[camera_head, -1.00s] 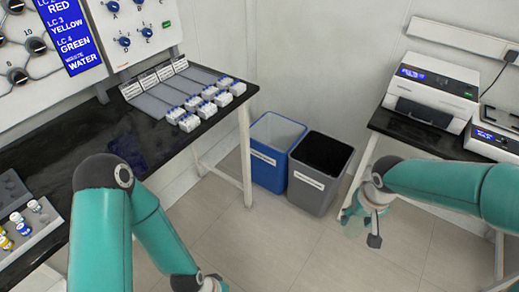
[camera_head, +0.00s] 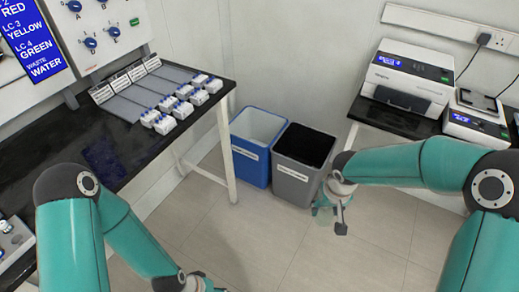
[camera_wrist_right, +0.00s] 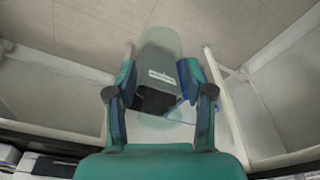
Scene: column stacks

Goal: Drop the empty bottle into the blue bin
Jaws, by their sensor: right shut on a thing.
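The blue bin (camera_head: 250,168) stands on the floor below the end of the black bench, open at the top, with a white label on its front. My right gripper (camera_head: 330,212) is right of the bins, in front of the grey bin's right side. It is shut on a clear, see-through bottle (camera_wrist_right: 161,42), which shows between the fingers in the right wrist view; the grey bin shows through it. In the head view the bottle (camera_head: 320,214) is faint. My left gripper (camera_head: 202,284) is at the bottom edge, partly cut off.
A grey bin (camera_head: 294,186) stands touching or very close to the blue bin's right side. The black bench (camera_head: 150,165) on the left holds white-labelled racks (camera_head: 175,98). A right-hand table bears a white device (camera_head: 408,80) and a balance (camera_head: 475,122). The floor in front is clear.

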